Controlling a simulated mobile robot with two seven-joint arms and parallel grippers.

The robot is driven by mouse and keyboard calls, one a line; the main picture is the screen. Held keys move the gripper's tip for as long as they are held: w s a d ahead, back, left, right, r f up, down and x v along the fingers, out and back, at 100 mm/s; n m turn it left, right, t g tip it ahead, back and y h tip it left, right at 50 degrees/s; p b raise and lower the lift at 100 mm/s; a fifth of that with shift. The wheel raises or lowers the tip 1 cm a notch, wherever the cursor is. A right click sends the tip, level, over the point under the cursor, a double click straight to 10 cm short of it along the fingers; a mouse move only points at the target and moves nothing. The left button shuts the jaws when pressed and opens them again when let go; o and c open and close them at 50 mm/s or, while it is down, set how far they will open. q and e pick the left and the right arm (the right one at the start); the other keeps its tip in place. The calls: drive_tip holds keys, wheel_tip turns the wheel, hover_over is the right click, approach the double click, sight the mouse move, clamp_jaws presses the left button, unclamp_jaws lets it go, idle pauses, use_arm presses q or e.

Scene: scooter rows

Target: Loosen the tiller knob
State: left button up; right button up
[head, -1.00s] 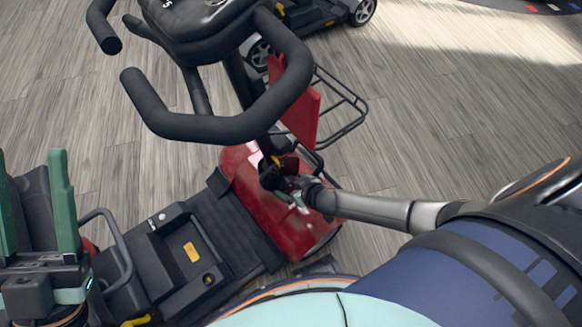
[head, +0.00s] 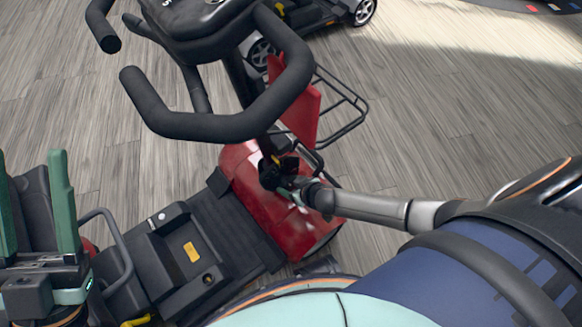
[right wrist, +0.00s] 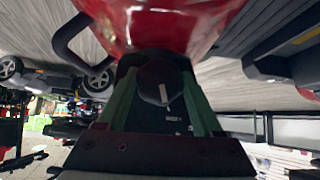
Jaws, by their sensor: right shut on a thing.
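The tiller knob (right wrist: 160,82) is dark and round with a pale line on its face, seen in the right wrist view. My right gripper (right wrist: 160,95) has its green fingers on either side of it and is shut on it. In the head view my right gripper (head: 284,184) is at the low end of the scooter's tiller (head: 240,80), above the red front body (head: 255,200). The knob is largely hidden there by the gripper. My left gripper (head: 32,170) is open and empty at the left edge, apart from the tiller.
The black handlebar loop (head: 215,125) stands above my right gripper. A wire basket (head: 350,115) and red panel (head: 305,105) are close beside it. The scooter's seat base (head: 185,255) is near my left gripper. Another scooter (head: 310,12) is behind. Wooden floor (head: 450,120) is clear at right.

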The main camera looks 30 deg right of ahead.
drive_tip(key=shift+c, duration=0.9)
drive_tip(key=shift+a+n+h, duration=0.2)
drive_tip(key=shift+n+h, duration=0.1)
drive_tip(key=shift+h, duration=0.2)
drive_tip(key=shift+d+n+h+b, duration=0.15)
drive_tip(key=shift+n+h+b, duration=0.15)
drive_tip(key=shift+h, duration=0.3)
drive_tip(key=o, duration=1.4)
drive_tip(key=shift+c, duration=0.2)
